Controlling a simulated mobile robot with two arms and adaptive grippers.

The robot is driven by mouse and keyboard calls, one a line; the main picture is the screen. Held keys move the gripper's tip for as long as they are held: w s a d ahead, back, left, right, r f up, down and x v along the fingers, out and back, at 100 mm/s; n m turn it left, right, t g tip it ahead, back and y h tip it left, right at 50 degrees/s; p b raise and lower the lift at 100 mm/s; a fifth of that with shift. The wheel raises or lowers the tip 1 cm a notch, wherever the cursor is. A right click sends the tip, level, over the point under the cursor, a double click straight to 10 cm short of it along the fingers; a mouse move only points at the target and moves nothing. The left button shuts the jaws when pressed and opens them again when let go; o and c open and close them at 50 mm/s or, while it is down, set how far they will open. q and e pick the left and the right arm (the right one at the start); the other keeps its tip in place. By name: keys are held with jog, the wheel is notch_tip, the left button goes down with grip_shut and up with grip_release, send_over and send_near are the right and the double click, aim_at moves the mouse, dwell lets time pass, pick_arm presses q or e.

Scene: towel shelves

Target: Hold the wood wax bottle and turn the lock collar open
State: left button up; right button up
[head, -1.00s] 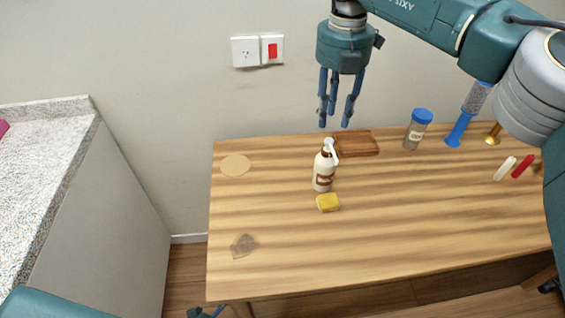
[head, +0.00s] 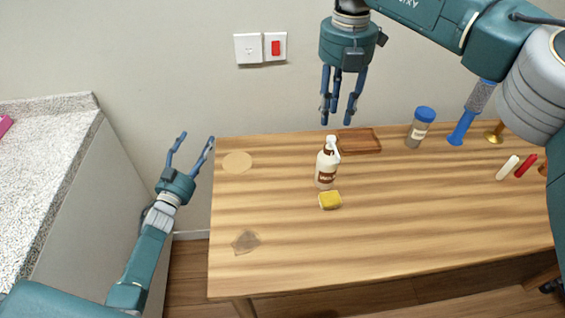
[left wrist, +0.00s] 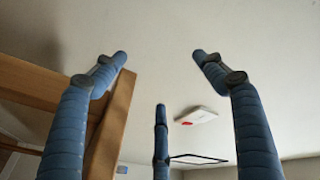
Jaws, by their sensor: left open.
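The wood wax bottle (head: 326,168) stands upright on the table, white with a brown label and a white pump top. Its brown collar (head: 329,151) sits just under the pump head. My left gripper (head: 198,139) is open and empty, left of the table's left edge and well apart from the bottle. Its spread fingers (left wrist: 160,110) also show in the left wrist view, with nothing between them. My right gripper (head: 340,118) hangs fingers-down above the bottle. Its fingers are apart with nothing between them.
On the table (head: 400,235) are a yellow sponge (head: 330,200), a wooden tray (head: 362,141), a blue-lidded jar (head: 420,128), a blue stand (head: 462,128), and white (head: 507,168) and red (head: 526,165) sticks. A speckled counter (head: 40,175) stands at the left. The table's front is clear.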

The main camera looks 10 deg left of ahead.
pick_arm(q)
jog(key=d+r+m+g+h, duration=0.4)
jog(key=d+r+m+h, duration=0.85)
jog(key=m, duration=0.75)
jog(key=m+g+y, duration=0.2)
jog(key=m+g, duration=0.6)
jog(key=m, duration=1.3)
send_near(319, 165)
jog(key=w+a+f, duration=0.1)
jog(key=w+f, duration=0.1)
jog(key=shift+m+g, duration=0.3)
jog(key=x, duration=1.1)
jog(key=shift+r, duration=0.1)
jog(key=shift+c, duration=0.3)
